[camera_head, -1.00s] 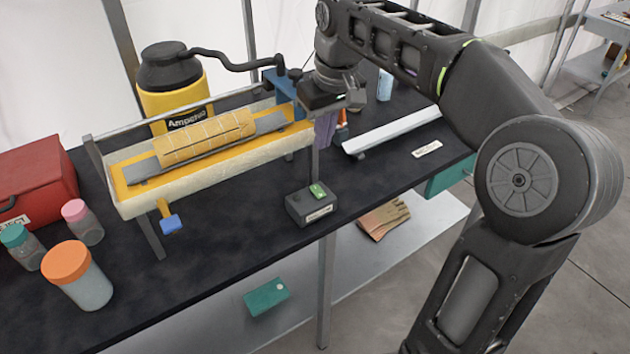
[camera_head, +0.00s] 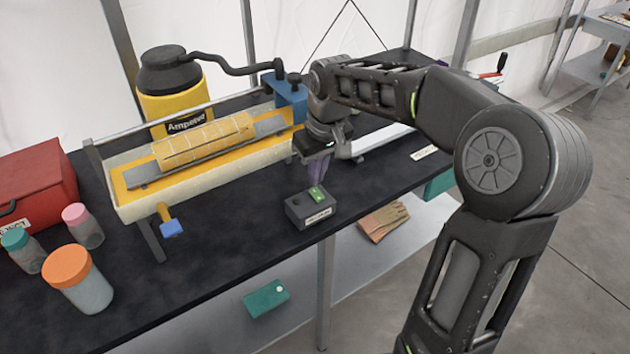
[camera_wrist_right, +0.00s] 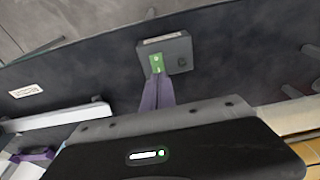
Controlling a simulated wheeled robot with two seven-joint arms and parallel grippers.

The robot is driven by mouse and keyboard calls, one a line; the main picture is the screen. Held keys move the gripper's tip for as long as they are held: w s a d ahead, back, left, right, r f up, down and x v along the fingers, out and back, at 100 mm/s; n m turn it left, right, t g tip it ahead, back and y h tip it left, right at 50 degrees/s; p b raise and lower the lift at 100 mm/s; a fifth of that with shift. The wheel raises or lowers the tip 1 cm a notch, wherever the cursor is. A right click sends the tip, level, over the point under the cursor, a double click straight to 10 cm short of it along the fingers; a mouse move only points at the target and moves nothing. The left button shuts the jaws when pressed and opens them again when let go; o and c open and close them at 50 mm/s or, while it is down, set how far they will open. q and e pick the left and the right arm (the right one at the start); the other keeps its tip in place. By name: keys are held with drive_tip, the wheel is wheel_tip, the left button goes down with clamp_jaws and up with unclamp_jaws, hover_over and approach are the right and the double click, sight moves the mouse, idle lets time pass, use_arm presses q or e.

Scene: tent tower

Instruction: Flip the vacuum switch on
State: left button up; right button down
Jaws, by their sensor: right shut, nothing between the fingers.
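The vacuum switch is a small dark grey box (camera_head: 300,212) with a green rocker (camera_head: 317,194) on top and a white label on its front. It sits near the front edge of the black table. My right gripper (camera_head: 316,182) has purple fingers, pointing down, shut and empty. Its tips are at or just above the green rocker; I cannot tell if they touch. In the right wrist view the box (camera_wrist_right: 178,48) shows beyond the fingers (camera_wrist_right: 157,78), whose tips overlap the lower edge of the rocker (camera_wrist_right: 156,63). My left gripper is not in view.
A cream and yellow trough (camera_head: 135,207) with a wrapped roll (camera_head: 205,142) stands left of the switch. A yellow canister (camera_head: 168,105) is behind it. Jars (camera_head: 80,280) and a red box (camera_head: 40,180) are at left. The table around the switch box is clear.

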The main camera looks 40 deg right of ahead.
sight(313, 191)
drive_tip(key=shift+w+f, duration=0.2)
drive_tip(key=shift+f, duration=0.8)
drive_tip(key=shift+w+f, duration=0.2)
drive_tip(key=shift+f, duration=0.75)
